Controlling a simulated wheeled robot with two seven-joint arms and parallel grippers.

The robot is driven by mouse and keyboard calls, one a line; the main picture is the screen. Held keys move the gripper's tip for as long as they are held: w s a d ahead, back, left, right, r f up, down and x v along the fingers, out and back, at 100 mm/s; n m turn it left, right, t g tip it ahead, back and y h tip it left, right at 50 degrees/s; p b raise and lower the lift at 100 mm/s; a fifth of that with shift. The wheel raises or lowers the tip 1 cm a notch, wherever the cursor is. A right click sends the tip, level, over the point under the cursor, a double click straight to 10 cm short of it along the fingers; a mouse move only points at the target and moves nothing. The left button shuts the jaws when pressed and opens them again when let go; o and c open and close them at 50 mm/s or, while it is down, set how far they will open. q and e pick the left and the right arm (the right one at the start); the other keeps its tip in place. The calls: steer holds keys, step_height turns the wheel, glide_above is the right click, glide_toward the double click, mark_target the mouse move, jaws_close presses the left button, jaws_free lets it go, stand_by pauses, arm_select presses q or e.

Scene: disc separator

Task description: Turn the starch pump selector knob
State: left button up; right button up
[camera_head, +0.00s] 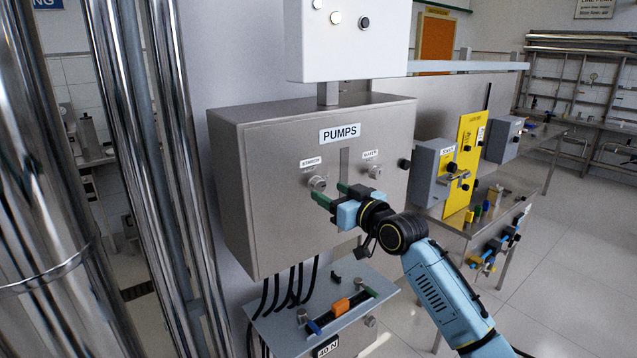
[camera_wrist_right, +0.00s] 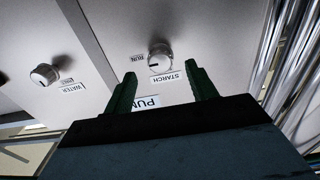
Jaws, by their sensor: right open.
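The starch pump selector knob (camera_head: 317,183) is a round silver knob on the front of the grey PUMPS box (camera_head: 270,150), under a STARCH label. My right gripper (camera_head: 333,194) is open, its green fingers close to the starch knob. In the right wrist view the knob (camera_wrist_right: 160,56) lies ahead of the two fingertips (camera_wrist_right: 162,82), roughly centred between them, with a dark slot on its face. The fingers do not appear closed on it; contact cannot be told. My left gripper is not in view.
A second silver knob, labelled WATER (camera_wrist_right: 45,74), sits right of the starch knob in the head view (camera_head: 375,171). A white box (camera_head: 347,40) is above. A lower panel (camera_head: 330,300) with coloured parts and black cables is below. Shiny vertical pipes (camera_head: 120,120) stand left.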

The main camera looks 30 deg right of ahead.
mark_target(321, 187)
steer(key=w, duration=0.5)
steer(key=shift+w+a+p, duration=0.25)
steer(key=shift+w+p, duration=0.05)
steer(key=c, duration=1)
